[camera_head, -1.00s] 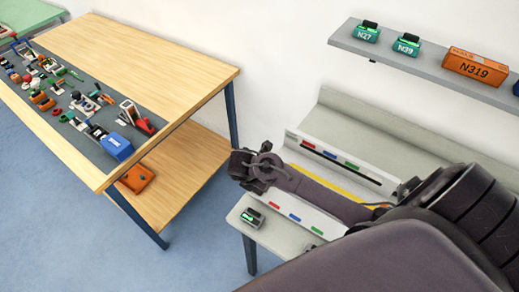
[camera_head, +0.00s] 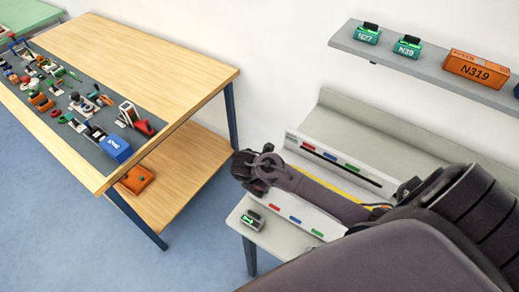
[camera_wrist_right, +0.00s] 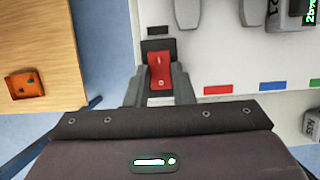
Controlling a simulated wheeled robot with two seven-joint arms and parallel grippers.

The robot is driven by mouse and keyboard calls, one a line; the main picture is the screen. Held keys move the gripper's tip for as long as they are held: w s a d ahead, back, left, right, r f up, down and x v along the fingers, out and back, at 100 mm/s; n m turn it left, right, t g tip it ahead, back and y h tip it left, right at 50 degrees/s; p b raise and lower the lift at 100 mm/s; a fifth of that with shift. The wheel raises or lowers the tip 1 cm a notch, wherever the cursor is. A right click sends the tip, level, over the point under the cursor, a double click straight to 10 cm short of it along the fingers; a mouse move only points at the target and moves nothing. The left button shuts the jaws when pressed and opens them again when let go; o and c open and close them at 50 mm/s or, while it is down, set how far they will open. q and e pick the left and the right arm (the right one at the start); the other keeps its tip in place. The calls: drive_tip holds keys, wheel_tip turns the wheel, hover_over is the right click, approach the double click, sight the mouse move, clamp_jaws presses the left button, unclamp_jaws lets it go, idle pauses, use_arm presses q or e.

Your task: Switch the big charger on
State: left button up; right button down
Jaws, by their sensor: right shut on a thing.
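The big charger is a long pale unit (camera_head: 310,225) on the bench, with red, blue and green marks along its edge. Its white top (camera_wrist_right: 235,65) fills the right of the right wrist view. A red switch (camera_wrist_right: 161,72) sits in a dark frame near the charger's left end. My right gripper (camera_wrist_right: 160,88) has its two fingers on either side of the switch and is shut on it. In the head view my right gripper (camera_head: 245,168) is over the charger's left end, and my arm hides the switch. My left gripper is not in view.
A small device with a green display (camera_head: 251,219) lies on the bench (camera_head: 278,246) beside the charger. Grey blocks (camera_wrist_right: 188,13) sit on the charger. A wooden table (camera_head: 160,52) with many small parts stands left. A shelf (camera_head: 425,62) with labelled boxes hangs above.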

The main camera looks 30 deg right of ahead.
drive_tip(key=shift+r, duration=0.2)
drive_tip(key=shift+w+f+y, duration=0.1)
drive_tip(key=shift+y, duration=0.4)
drive_tip(key=shift+d+g+y, duration=0.15)
drive_tip(key=shift+g+y, duration=0.15)
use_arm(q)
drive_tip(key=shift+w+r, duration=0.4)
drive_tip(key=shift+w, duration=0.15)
use_arm(e)
drive_tip(key=shift+w+d+g+y, duration=0.1)
drive_tip(key=shift+d+g+y, duration=0.15)
drive_tip(key=shift+y, duration=0.35)
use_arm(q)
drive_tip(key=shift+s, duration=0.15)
use_arm(e)
drive_tip(key=c, duration=1.2)
unclamp_jaws()
drive_tip(key=shift+c, duration=0.2)
